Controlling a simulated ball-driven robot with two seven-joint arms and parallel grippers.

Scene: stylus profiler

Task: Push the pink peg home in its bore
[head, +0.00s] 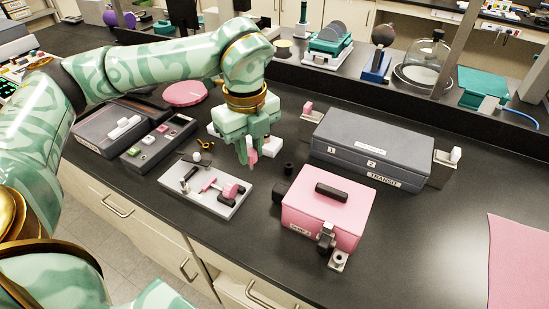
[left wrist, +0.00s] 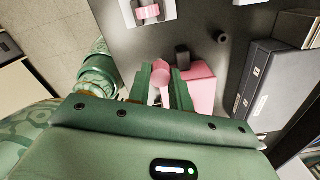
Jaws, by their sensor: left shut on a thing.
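My left gripper (head: 251,160) is above the bench, between the small tray and the pink case, pointing down. It is shut on a pink piece (head: 252,156), which also shows between the fingers in the left wrist view (left wrist: 160,73). Most of that piece is hidden by the fingers. A pink peg (head: 308,108) stands up in a bracket at the left end of the grey transit case (head: 372,148), apart from my gripper. A white peg (head: 455,154) stands in the bracket at its right end. I cannot tell how deep either peg sits. My right gripper is not in view.
The pink case (head: 310,220) with a dark handle stands right of my gripper. A light tray (head: 225,210) holds pink and dark tools. A small black cylinder (head: 289,168) stands near the gripper. A keyed control box (head: 158,143) is at left.

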